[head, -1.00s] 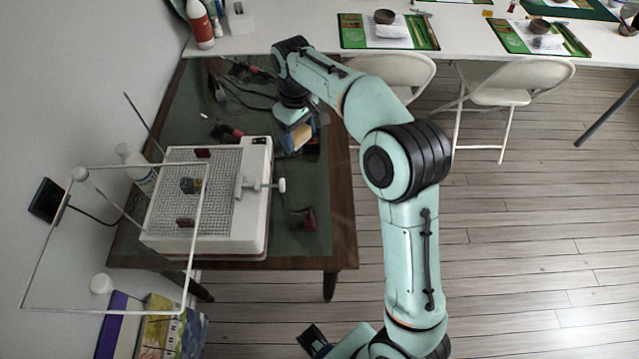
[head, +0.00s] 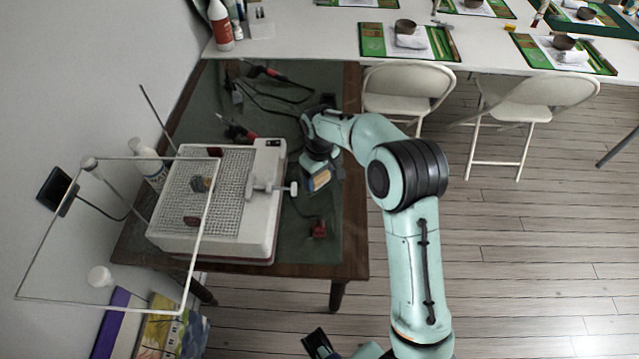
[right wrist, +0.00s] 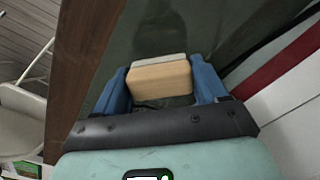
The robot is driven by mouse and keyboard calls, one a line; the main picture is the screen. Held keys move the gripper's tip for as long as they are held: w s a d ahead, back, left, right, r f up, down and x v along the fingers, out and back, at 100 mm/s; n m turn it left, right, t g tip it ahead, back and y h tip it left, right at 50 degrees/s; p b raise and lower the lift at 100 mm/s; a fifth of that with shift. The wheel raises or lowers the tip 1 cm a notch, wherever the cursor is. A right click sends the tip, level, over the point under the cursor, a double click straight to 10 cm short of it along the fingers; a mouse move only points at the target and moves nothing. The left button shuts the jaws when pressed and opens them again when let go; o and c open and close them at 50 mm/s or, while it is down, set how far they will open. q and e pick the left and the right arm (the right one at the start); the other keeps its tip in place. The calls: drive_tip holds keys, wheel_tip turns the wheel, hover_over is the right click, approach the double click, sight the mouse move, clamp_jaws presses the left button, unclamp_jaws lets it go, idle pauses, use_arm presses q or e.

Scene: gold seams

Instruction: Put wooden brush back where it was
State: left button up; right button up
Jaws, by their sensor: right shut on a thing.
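The wooden brush (right wrist: 160,78) is a small tan block with a pale strip along its far edge. My right gripper (right wrist: 160,84) is shut on it, with one blue finger on each side. In the head view the brush (head: 320,180) shows as a tan patch in my right gripper (head: 318,183). They are over the dark green table top (head: 310,251), just right of the white machine. I cannot tell whether the brush touches the table. A dark end of my other arm (head: 319,343) shows at the bottom edge, its jaws unclear.
The white box with a grid top (head: 262,215) has a knob sticking out right, near my right gripper. Red-handled tools and cables (head: 275,78) lie behind. A small red object (head: 319,229) lies in front. A white bottle (head: 150,165) stands left. White chairs (head: 408,92) stand right.

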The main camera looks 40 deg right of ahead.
sight(320, 184)
drive_tip(key=shift+f, duration=1.7)
drive_tip(key=shift+f, duration=0.15)
drive_tip(key=o, duration=1)
wheel_tip(320, 184, up, 12)
drive_tip(key=shift+r+p, duration=0.2)
drive_tip(key=shift+p, duration=0.35)
drive_tip(key=shift+f, duration=0.1)
